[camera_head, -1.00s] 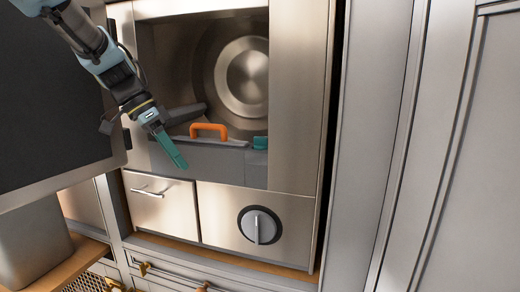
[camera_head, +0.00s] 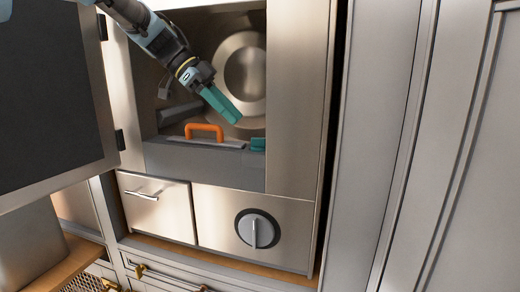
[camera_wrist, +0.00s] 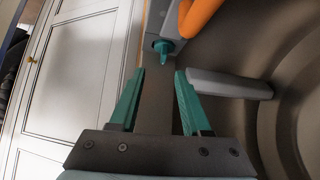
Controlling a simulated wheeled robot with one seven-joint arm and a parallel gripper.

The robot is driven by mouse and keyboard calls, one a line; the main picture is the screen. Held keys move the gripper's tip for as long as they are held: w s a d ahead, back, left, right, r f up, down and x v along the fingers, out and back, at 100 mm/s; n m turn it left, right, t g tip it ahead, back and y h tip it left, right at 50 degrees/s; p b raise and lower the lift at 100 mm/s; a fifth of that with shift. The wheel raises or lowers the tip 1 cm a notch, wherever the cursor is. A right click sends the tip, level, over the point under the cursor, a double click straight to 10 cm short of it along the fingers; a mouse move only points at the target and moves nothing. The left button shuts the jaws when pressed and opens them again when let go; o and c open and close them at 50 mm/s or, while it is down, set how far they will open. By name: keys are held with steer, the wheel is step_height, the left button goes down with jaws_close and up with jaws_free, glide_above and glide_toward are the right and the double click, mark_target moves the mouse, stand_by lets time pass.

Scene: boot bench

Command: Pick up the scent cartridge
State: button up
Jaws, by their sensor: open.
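My gripper (camera_head: 235,119) is inside the open compartment, above and in front of its lower sill. Its two teal fingers are apart with nothing between them in the wrist view (camera_wrist: 160,73). A small teal piece (camera_head: 257,144) sits at the right end of the sill, below the fingertips; a teal knob-like piece shows just beyond the fingers in the wrist view (camera_wrist: 163,48). An orange handle (camera_head: 204,128) stands on the sill to its left. A grey elongated piece (camera_wrist: 230,83) lies right of the fingers. I cannot tell for certain which piece is the scent cartridge.
The compartment door (camera_head: 50,95) stands open at the left. A round metal drum face (camera_head: 241,68) fills the back. Below are a small drawer front (camera_head: 155,207) and a round dial (camera_head: 258,229). A tall cabinet panel (camera_head: 450,150) is at the right.

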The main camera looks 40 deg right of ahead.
mark_target(258, 145)
steer(key=shift+d+f, duration=0.15)
steer(key=shift+d, duration=0.2)
steer(key=shift+p+x, duration=0.45)
steer(key=shift+x, duration=0.35)
steer(key=p+x, duration=0.2)
steer(key=x, duration=0.2)
steer(key=shift+s+d+p, duration=0.15)
steer(key=shift+d+p, duration=0.05)
steer(key=shift+p, duration=0.1)
steer(key=shift+s+d+f, duration=0.15)
steer(key=shift+s+f, duration=0.05)
steer(key=shift+f, duration=0.3)
jaws_close()
